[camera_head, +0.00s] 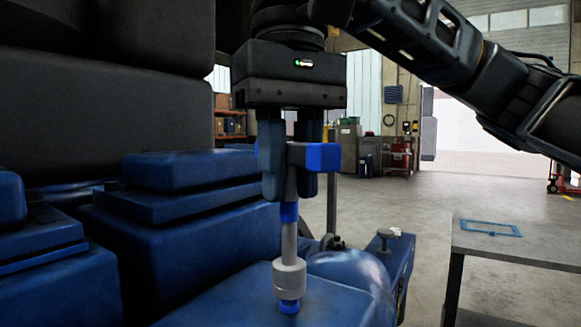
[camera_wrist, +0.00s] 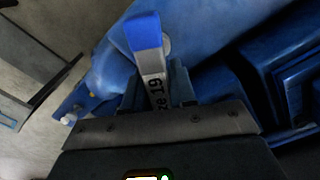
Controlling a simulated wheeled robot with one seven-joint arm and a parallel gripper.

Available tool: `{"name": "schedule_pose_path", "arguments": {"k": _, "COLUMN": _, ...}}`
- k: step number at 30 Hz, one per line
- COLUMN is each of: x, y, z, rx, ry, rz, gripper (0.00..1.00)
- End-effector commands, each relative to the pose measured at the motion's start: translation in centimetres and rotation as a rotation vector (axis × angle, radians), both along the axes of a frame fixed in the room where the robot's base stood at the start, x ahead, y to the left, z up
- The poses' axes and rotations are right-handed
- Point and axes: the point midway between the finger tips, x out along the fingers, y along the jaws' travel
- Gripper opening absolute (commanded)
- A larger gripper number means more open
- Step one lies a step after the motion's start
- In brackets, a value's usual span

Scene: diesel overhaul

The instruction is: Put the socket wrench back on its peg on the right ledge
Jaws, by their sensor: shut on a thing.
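My gripper (camera_head: 289,190) points straight down, shut on the socket wrench (camera_head: 290,240). The wrench is a grey T-shape held upright, with a blue-ended crossbar between the fingers, a blue band on its shaft and a wide grey socket at the bottom. The socket hangs over a blue engine surface (camera_head: 235,305). A small blue piece shows under it; I cannot tell whether it is the wrench's tip or a peg, or whether they touch. In the wrist view the wrench's crossbar (camera_wrist: 152,65) shows a blue end and the marking "19".
Large blue engine blocks (camera_head: 180,230) stand close on the left. A translucent dome shape (camera_head: 350,275) is just right of the socket. A blue ledge with a grey-capped knob (camera_head: 385,238) lies beyond. A grey table (camera_head: 520,248) stands at right, with open floor behind.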

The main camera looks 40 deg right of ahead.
Motion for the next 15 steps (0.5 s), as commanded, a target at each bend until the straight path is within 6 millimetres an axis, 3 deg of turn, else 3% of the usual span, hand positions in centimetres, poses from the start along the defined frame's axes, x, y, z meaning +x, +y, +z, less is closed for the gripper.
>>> {"name": "schedule_pose_path", "arguments": {"k": 15, "x": 0.00, "y": 0.00, "z": -0.51, "rx": 0.000, "ry": -0.001, "rz": 0.000, "gripper": 0.00}}
